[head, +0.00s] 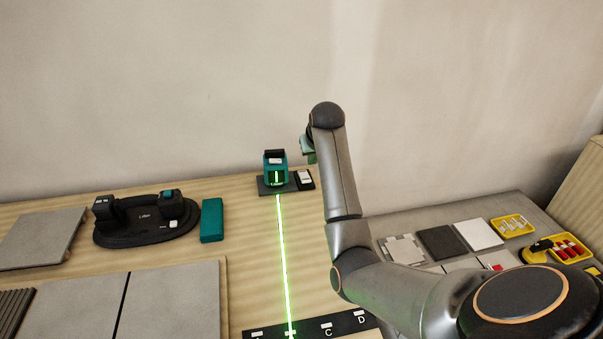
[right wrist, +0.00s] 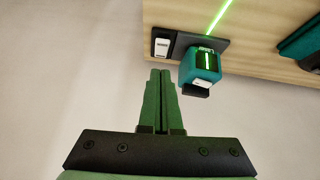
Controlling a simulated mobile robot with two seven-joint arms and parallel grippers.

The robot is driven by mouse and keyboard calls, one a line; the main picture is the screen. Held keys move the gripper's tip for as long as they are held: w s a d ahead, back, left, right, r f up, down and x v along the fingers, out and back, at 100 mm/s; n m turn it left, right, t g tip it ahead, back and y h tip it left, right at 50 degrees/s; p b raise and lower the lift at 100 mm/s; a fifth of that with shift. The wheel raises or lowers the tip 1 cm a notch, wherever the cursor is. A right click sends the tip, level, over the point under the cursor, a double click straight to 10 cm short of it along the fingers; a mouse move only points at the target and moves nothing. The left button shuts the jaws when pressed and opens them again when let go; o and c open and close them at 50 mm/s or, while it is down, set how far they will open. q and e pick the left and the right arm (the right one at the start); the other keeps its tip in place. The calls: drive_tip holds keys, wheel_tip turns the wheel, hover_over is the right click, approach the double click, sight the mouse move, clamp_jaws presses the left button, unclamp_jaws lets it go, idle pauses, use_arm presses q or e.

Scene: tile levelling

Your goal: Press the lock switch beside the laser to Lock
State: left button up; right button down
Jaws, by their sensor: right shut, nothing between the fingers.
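The laser (head: 275,170) is a teal box on a dark plate at the back of the wooden board, with a green beam running forward; it also shows in the right wrist view (right wrist: 202,66). The lock switch (head: 304,178), a white rocker in a black housing, sits just right of the laser; in the right wrist view (right wrist: 162,46) it is left of the laser. Its lettering is too small to read. My right gripper (head: 308,150) has green fingers, shut and empty, partly hidden by my arm. In the wrist view its fingertips (right wrist: 160,72) point toward the switch, apparently apart from it. My left gripper is not in view.
A black suction lifter (head: 145,222) and a teal block (head: 212,220) lie left of the laser. A lettered dark strip (head: 342,323) lies in front. Grey tiles and yellow trays (head: 512,226) are at the right. A plain wall stands behind.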

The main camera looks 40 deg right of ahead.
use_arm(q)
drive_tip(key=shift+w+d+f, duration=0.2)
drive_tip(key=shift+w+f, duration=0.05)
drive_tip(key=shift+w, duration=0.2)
use_arm(e)
drive_tip(key=shift+w+d+r, duration=0.35)
drive_tip(key=shift+w+r, duration=0.1)
drive_tip(key=shift+w, duration=0.1)
drive_tip(key=shift+w+d+r, duration=0.3)
drive_tip(key=shift+w+r, duration=0.15)
drive_tip(key=shift+w, duration=0.05)
drive_tip(key=b, duration=0.2)
hover_over(305, 178)
drive_tip(key=s, duration=0.1)
drive_tip(key=f, duration=0.8)
drive_tip(key=shift+a+f, duration=0.25)
drive_tip(key=shift+a, duration=0.05)
drive_tip(key=f, duration=0.2)
drive_tip(key=shift+s+a+f, duration=0.15)
drive_tip(key=shift+s+f, duration=0.25)
drive_tip(key=shift+f, duration=0.45)
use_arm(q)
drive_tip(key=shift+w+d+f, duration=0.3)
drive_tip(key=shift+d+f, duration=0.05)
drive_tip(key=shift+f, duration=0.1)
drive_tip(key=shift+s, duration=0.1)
